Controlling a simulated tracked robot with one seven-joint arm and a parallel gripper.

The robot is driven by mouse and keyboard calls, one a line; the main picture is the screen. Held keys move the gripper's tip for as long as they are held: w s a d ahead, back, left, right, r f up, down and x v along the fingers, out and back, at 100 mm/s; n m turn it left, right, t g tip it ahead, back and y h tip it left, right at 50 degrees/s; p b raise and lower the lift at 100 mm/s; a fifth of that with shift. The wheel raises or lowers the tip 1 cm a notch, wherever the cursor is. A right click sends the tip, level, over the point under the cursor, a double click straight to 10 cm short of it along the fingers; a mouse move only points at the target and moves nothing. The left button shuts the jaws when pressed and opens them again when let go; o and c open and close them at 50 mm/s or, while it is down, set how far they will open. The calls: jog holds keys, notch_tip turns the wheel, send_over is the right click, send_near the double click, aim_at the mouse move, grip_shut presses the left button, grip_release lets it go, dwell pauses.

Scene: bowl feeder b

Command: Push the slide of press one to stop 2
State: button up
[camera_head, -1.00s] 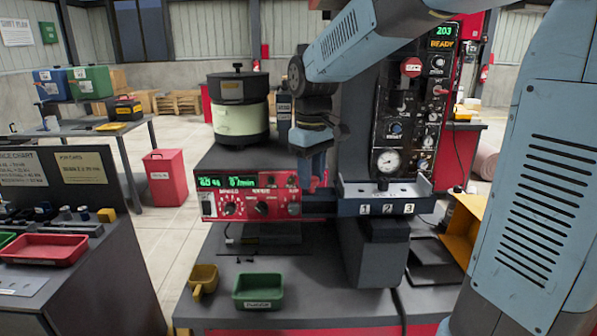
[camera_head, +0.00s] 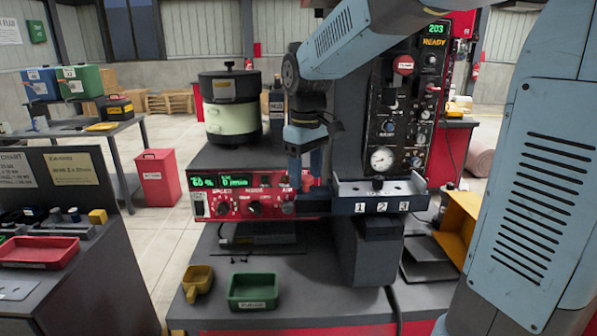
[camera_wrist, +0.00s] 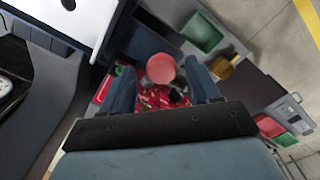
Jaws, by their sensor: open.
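Press one's grey rail (camera_head: 380,205) carries stop labels 1, 2 and 3 along its front, with a pale top plate bearing a small dark knob (camera_head: 377,183) near stop 2. The plate also shows at the upper left of the wrist view (camera_wrist: 88,22). A red ball knob (camera_wrist: 160,68) shows between my fingers in the wrist view; in the head view only a bit of red (camera_head: 308,183) shows by the fingertips, left of the rail. My gripper (camera_head: 306,175) is open, pointing down there. I cannot tell whether a finger touches the knob.
The red control panel (camera_head: 235,203) lies just left of my gripper. The bowl feeder (camera_head: 231,105) stands behind it. A green tray (camera_head: 254,291) and a yellow scoop (camera_head: 198,282) sit on the bench below. The press's dark gauge panel (camera_head: 400,120) rises behind the rail.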

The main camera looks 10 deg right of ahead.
notch_tip(320, 180, up, 7)
jog(key=shift+r, duration=0.15)
dwell(0.4)
jog(key=s+d+f+m+t, duration=0.2)
jog(key=s+d, duration=0.3)
jog(key=s, duration=0.4)
jog(key=s+d+f+m+t, duration=0.3)
jog(key=s+d+m, duration=0.2)
jog(key=s, duration=0.4)
jog(key=shift+d+m+t, duration=0.3)
jog(key=shift+d, duration=0.45)
